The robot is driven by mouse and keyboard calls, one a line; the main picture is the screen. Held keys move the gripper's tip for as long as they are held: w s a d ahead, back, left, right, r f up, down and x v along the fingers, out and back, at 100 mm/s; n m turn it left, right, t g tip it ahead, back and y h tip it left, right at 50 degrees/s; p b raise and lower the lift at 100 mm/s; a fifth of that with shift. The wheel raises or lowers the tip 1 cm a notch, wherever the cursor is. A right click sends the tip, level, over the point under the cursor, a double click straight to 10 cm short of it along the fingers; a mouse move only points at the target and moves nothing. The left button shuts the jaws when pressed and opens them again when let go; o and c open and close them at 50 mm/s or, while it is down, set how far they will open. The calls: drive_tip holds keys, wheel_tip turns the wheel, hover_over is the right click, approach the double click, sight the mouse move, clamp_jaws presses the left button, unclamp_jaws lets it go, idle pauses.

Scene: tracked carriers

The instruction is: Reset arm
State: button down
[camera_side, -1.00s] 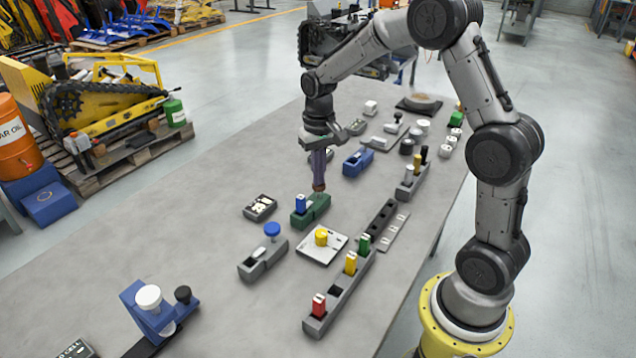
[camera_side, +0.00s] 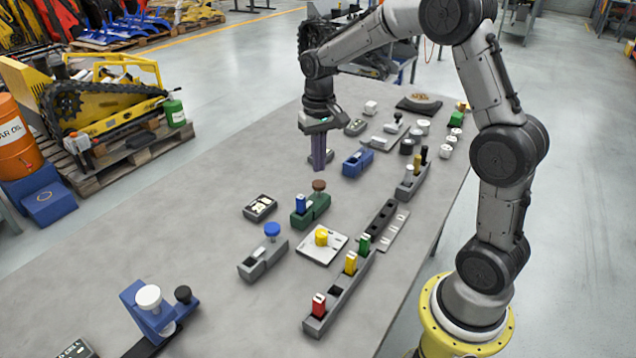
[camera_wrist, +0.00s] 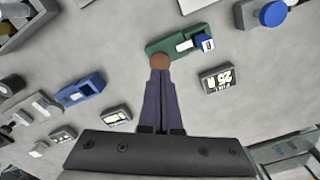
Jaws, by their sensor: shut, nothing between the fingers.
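My gripper (camera_side: 320,168) is shut and empty. It hangs above the table (camera_side: 215,235), behind the green carrier in the side view. The green carrier (camera_side: 318,214) has a blue block (camera_side: 300,203) in it and a brown round knob (camera_side: 319,185) on top of its far end. My fingers are apart from the knob in the side view. In the wrist view my gripper (camera_wrist: 160,78) points down, its tips overlapping the lower edge of the brown knob (camera_wrist: 160,61) in the picture. The green carrier (camera_wrist: 178,43) lies beyond it.
A blue carrier (camera_side: 352,164) stands right of my gripper. A grey carrier with a blue knob (camera_side: 272,229), a white plate with a yellow knob (camera_side: 335,247) and a long grey rack (camera_side: 345,290) with colored blocks stand nearer. The left table area is mostly clear.

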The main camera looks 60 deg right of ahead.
drive_tip(key=s+a+r+n+t, duration=0.1)
drive_tip(key=s+a+r+t, duration=0.1)
drive_tip(key=s+a+r, duration=0.35)
drive_tip(key=s+a+r+n+t, duration=0.1)
drive_tip(key=s+a+r+t, duration=0.15)
drive_tip(key=r, duration=0.55)
drive_tip(key=s+a+f+n, duration=0.1)
drive_tip(key=s+f+n, duration=0.1)
drive_tip(key=s, duration=0.5)
drive_tip(key=s+a+f+n+t, duration=0.1)
drive_tip(key=s+a+f+n, duration=0.1)
drive_tip(key=s, duration=0.6)
